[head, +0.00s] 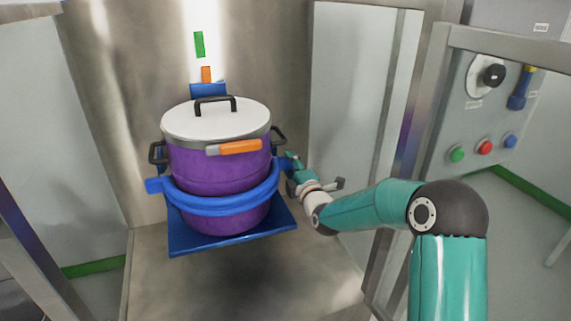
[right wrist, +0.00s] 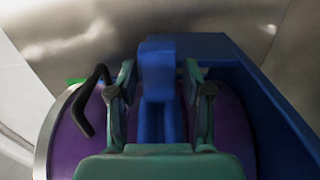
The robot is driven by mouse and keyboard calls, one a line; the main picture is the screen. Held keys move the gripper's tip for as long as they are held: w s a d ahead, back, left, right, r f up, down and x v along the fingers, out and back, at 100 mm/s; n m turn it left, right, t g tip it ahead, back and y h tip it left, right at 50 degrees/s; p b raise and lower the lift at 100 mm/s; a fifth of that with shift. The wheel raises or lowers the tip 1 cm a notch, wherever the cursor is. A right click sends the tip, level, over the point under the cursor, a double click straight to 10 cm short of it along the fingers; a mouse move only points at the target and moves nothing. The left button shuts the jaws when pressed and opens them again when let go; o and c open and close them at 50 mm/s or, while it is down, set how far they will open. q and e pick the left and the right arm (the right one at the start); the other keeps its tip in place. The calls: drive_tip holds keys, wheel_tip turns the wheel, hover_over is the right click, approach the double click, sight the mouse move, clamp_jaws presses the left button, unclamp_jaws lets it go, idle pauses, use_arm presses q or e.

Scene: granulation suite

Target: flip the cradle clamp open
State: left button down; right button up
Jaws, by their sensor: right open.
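The cradle clamp (head: 222,207) is a blue band that runs around the front of a purple pot (head: 215,168), and it looks shut. A blue block at the clamp's right end shows large in the right wrist view (right wrist: 157,75). My right gripper (head: 291,163) is at that right end, beside the pot. In the right wrist view its open fingers (right wrist: 160,72) stand on either side of the blue block. Whether they touch it I cannot tell. The blue cradle (head: 190,243) has a flat base under the pot. My left gripper is out of view.
The pot has a white lid (head: 190,121) with a black handle, black side handles and an orange latch (head: 238,147). Steel and pale panels enclose the bay. A control panel with buttons (head: 485,147) is at right. The steel floor before the cradle is clear.

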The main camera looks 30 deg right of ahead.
drive_tip(key=shift+x, duration=1)
clamp_jaws()
